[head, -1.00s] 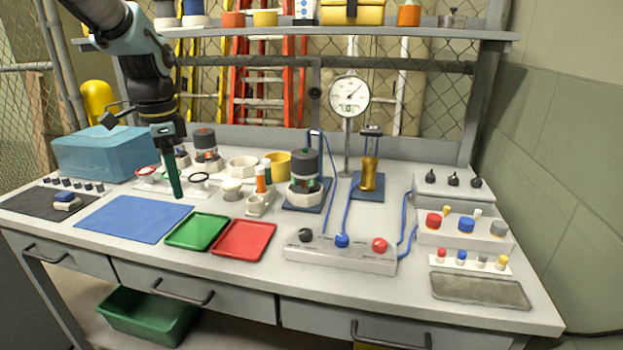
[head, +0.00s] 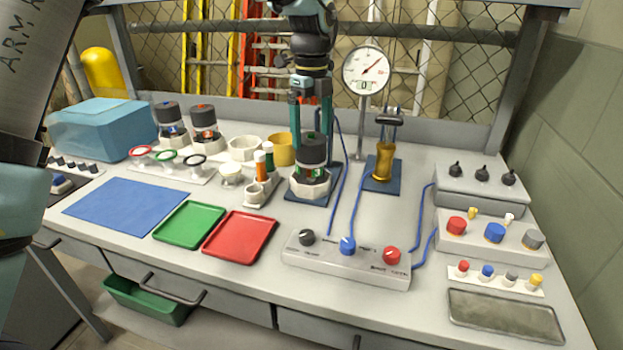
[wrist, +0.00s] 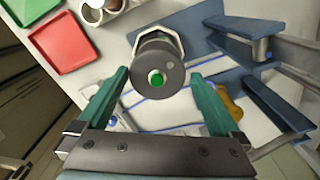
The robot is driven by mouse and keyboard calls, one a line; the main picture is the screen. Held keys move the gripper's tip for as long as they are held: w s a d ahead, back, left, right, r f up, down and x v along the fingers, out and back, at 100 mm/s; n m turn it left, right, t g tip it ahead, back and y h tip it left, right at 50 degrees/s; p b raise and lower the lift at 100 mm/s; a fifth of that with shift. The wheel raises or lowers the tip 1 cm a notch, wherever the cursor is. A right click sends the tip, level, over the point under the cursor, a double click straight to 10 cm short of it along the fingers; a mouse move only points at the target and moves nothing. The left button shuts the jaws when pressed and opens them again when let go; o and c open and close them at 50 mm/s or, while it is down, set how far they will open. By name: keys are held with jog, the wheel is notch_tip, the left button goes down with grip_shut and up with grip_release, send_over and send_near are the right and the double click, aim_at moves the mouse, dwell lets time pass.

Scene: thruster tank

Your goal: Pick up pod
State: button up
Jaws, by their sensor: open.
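A dark-capped pod with a green centre dot (head: 313,147) stands upright in a white octagonal holder (head: 310,186) on a blue base plate, and its round cap shows from above in the wrist view (wrist: 157,74). My gripper (head: 311,135) points down over it, open, with one green finger on each side of the cap. In the wrist view the gripper (wrist: 158,80) shows gaps between the fingers and the cap. Two other dark-capped pods, one with a blue dot (head: 171,120) and one with a red dot (head: 204,125), stand in white holders at the back left.
A gauge on a stand (head: 366,71) and a brass cylinder (head: 383,165) are close to the right. A control box with knobs (head: 345,258) is in front, with blue cables. A vial rack (head: 262,190) and yellow cup (head: 284,150) are close to the left. Red tray (head: 240,237) is front left.

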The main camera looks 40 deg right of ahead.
aim_at(311, 168)
notch_tip(311, 168, down, 5)
jog(key=shift+a+f+p, duration=0.1)
jog(key=shift+a+p, duration=0.05)
jog(key=shift+p, duration=0.65)
jog(key=shift+c, duration=0.2)
grip_shut()
